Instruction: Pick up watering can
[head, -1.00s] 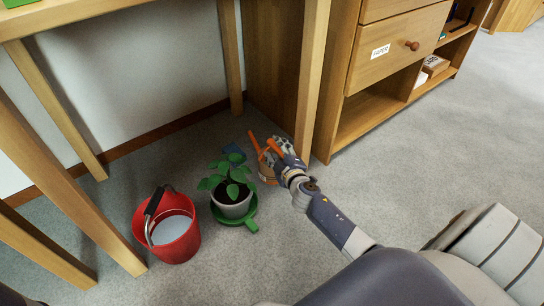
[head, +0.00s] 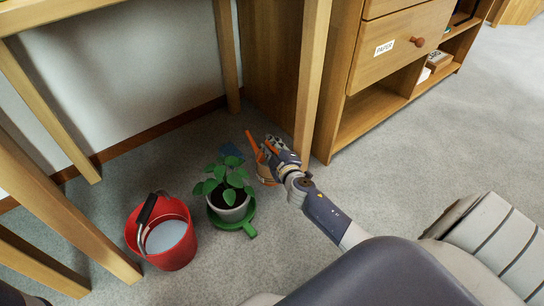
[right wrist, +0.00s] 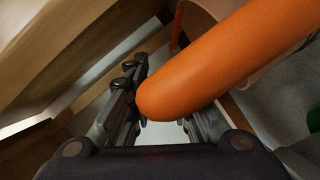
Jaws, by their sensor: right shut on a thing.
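The orange watering can (head: 264,171) stands on the grey floor under the desk, beside the potted plant, with its spout up to the left. My right gripper (head: 275,152) reaches over its right side and hides much of it. In the right wrist view a large orange part of the can (right wrist: 225,60) lies across the gripper (right wrist: 165,115), between and above the fingers. The right gripper is shut on the watering can; the exact contact is partly hidden. My left gripper is not in view.
A potted plant (head: 229,197) sits in a green saucer (head: 250,230) left of the can. A red bucket (head: 172,247) stands further left. A desk leg (head: 312,80) and a wooden cabinet (head: 352,132) are close on the right.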

